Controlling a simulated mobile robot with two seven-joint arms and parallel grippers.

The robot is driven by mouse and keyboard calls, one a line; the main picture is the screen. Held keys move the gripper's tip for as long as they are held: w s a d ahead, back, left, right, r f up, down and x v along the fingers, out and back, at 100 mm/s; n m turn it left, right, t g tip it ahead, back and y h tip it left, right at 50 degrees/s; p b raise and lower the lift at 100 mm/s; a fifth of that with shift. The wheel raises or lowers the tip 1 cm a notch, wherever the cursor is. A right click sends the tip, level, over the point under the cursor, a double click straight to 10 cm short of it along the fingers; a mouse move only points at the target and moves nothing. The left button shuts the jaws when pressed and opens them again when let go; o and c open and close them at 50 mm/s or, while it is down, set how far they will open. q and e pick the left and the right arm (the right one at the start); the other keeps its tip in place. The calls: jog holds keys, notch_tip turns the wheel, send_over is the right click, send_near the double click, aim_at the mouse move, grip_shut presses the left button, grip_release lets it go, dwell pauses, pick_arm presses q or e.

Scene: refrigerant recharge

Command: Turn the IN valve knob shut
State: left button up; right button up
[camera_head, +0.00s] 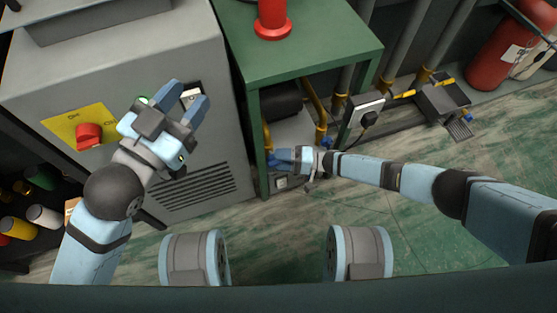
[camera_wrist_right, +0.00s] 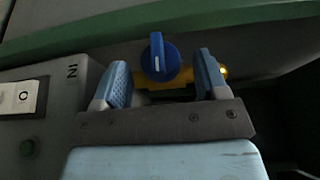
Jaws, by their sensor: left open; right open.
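The IN valve knob (camera_wrist_right: 158,57) is a blue knob with a white mark, standing upright on a brass-yellow pipe (camera_wrist_right: 180,86) in the right wrist view. An "IN" label shows on the grey panel to its left. My right gripper (camera_wrist_right: 162,80) is open, with one finger on each side of the knob, apart from it. In the head view my right gripper (camera_head: 282,160) reaches in under the green table, and the knob is hard to tell there. My left gripper (camera_head: 188,102) is open and empty in front of the grey cabinet.
The grey cabinet (camera_head: 190,60) has a red knob (camera_head: 88,136) on a yellow plate. The green table (camera_head: 300,45) stands over the pipes, with a red object (camera_head: 271,20) on top. A black plug sits in a socket box (camera_head: 366,112). A red extinguisher (camera_head: 497,55) stands at far right.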

jog(key=shift+a, duration=0.5)
